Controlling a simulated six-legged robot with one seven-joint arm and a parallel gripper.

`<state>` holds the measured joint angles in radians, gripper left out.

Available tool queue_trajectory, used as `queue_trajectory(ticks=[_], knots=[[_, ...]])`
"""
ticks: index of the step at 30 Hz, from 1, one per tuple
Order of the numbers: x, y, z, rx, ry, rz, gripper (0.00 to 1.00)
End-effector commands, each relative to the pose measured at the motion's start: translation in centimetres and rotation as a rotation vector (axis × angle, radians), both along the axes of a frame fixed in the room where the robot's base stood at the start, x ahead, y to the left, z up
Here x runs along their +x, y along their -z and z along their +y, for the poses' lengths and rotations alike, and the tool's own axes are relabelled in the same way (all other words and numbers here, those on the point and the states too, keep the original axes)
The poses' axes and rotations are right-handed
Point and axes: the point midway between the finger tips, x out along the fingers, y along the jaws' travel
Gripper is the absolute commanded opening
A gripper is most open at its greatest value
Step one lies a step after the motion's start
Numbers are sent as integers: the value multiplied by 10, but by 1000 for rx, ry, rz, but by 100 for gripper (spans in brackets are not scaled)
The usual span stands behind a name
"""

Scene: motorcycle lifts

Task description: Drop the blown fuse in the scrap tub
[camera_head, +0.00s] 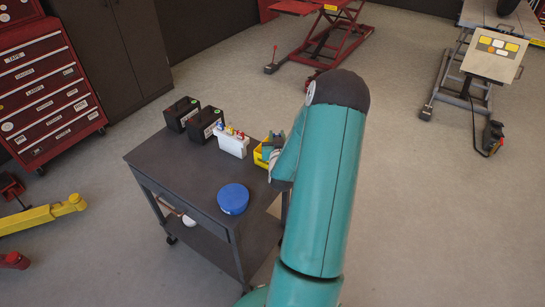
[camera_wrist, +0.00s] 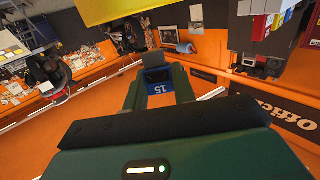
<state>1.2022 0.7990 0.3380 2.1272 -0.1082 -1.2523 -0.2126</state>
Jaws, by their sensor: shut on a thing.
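My gripper (camera_wrist: 157,80) is shut on a blue fuse (camera_wrist: 156,89) marked 15, seen between its fingers in the wrist view. I cannot tell from its face whether it is blown. In the head view my arm hides most of the gripper and the fuse; the arm's end is by a yellow bin (camera_head: 259,157) at the cart's right edge. Part of the yellow bin (camera_wrist: 105,9) also shows at the top of the wrist view. A round blue tub (camera_head: 233,198) stands near the cart's front edge. I cannot tell which container is the scrap tub.
The dark cart (camera_head: 189,177) also bears two black batteries (camera_head: 207,125) and a white holder (camera_head: 232,143) with coloured fuses. A red tool chest (camera_head: 45,90) stands at left, and a red lift (camera_head: 322,38) behind. Cart space left of the blue tub is clear.

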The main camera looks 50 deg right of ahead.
Motion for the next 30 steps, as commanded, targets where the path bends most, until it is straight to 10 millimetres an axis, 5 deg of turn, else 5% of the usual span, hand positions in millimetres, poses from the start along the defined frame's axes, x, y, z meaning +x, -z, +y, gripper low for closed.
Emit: queue_trajectory(ticks=[1, 2, 3, 6, 17, 30], knots=[[0, 0, 0, 0, 0, 0, 5], [1, 0, -1, 0, 0, 0, 30], [1, 0, -1, 0, 0, 0, 38], [1, 0, -1, 0, 0, 0, 52], [-3, 0, 4, -1, 0, 1, 52], [-60, -4, 68, 0, -1, 3, 52]])
